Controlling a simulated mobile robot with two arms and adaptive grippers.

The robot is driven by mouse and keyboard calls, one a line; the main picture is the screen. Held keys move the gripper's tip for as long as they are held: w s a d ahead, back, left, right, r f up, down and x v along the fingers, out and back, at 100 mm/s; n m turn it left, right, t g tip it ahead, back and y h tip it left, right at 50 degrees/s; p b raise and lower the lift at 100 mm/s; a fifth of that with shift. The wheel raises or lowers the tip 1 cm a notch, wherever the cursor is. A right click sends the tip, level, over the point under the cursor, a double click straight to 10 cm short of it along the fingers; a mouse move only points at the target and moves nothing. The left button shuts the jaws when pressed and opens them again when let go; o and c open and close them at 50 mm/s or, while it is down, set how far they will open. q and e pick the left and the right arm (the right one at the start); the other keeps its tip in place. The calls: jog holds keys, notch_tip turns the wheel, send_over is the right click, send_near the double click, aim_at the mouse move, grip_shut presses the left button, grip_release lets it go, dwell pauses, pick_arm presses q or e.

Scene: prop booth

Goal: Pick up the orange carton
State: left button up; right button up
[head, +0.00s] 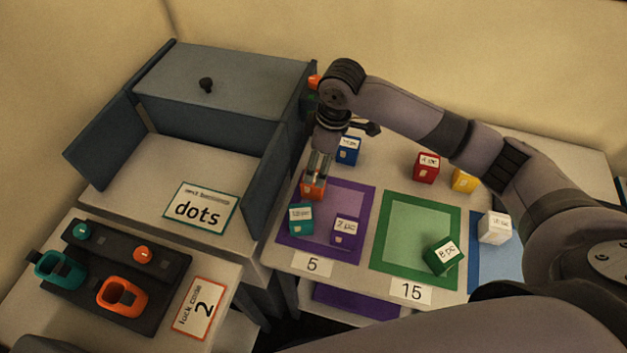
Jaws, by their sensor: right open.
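The orange carton (313,188) stands at the back left of the purple mat (324,240) in the head view. My right gripper (318,172) points down right at its top, with its open fingers at the carton's upper part. The fingers hide part of the carton's top. I cannot tell whether they touch it. My left gripper is out of view.
A teal carton (300,218) and a purple carton (345,231) are close in front. A blue carton (348,151) is behind. Red (426,168), yellow (465,180), white (494,228) and tilted green (444,257) cartons are right. A grey cabinet (215,85) borders the left.

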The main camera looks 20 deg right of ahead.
aim_at(315, 177)
jog(key=f, duration=0.3)
jog(key=shift+w+a+f, duration=0.1)
jog(key=shift+w+a, duration=0.1)
jog(key=shift+w, duration=0.1)
jog(key=shift+f, duration=0.55)
jog(key=shift+a+f+p, duration=0.1)
jog(key=shift+f+p, duration=0.15)
jog(key=shift+p, duration=0.1)
jog(key=f, duration=0.2)
jog(key=f+p, duration=0.1)
jog(key=shift+w+a+f, duration=0.15)
jog(key=shift+a+f, duration=0.05)
jog(key=shift+f, duration=0.15)
jog(key=shift+a+f, duration=0.1)
jog(key=shift+f, duration=0.35)
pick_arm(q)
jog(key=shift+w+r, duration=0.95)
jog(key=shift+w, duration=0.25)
pick_arm(e)
jog(key=c, duration=1.3)
